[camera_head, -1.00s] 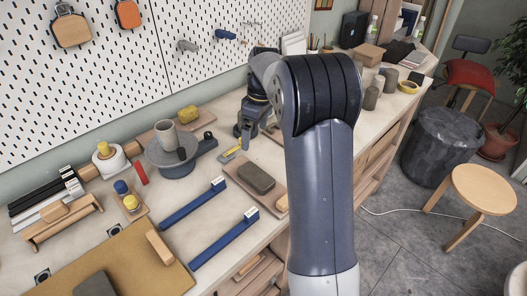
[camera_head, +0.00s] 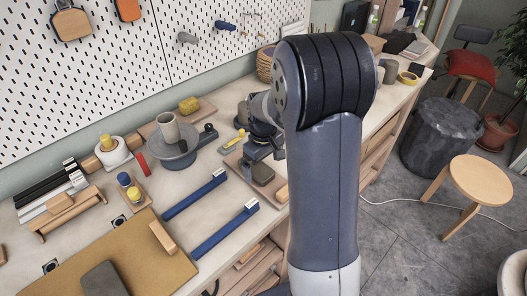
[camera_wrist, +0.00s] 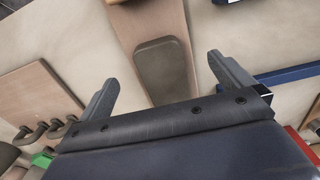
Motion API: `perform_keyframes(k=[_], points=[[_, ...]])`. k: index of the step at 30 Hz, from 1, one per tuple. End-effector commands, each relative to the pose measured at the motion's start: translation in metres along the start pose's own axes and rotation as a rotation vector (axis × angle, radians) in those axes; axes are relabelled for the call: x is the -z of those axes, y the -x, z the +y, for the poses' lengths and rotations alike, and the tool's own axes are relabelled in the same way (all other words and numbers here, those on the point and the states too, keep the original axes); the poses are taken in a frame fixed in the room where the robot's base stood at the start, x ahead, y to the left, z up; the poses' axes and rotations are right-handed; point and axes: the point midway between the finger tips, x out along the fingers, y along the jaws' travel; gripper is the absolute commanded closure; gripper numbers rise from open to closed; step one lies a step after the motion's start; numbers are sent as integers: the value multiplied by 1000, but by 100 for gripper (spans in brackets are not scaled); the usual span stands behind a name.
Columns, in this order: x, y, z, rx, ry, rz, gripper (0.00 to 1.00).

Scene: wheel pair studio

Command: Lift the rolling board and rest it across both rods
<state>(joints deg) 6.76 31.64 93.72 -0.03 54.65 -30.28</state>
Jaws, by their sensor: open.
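A small wooden board (camera_head: 237,160) carries a dark rounded block (camera_head: 262,173) and a light wooden piece (camera_head: 282,194) at its near right edge. It appears to be the rolling board, though I cannot be sure. In the wrist view the board (camera_wrist: 155,20) runs away from my gripper, with the dark block (camera_wrist: 162,72) on it. My gripper (camera_wrist: 162,70) is open, one finger to either side of the block in the picture; no contact shows. In the head view my gripper (camera_head: 264,153) is over the board. Two blue rods (camera_head: 195,195) (camera_head: 225,229) lie parallel to the left.
A grey turntable (camera_head: 175,152) with a cup stands behind the rods. A tan mat (camera_head: 125,262) with a wooden bar (camera_head: 162,237) lies front left. The bench's front edge is close to the board and rods.

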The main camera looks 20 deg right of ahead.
Motion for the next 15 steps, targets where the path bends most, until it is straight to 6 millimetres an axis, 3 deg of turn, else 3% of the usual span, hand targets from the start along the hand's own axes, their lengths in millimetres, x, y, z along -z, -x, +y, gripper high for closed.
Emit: perform_keyframes(k=[6, 15], points=[[0, -29, 0, 1, 0, -2, 0], [0, -40, 0, 0, 1, 1, 0]])
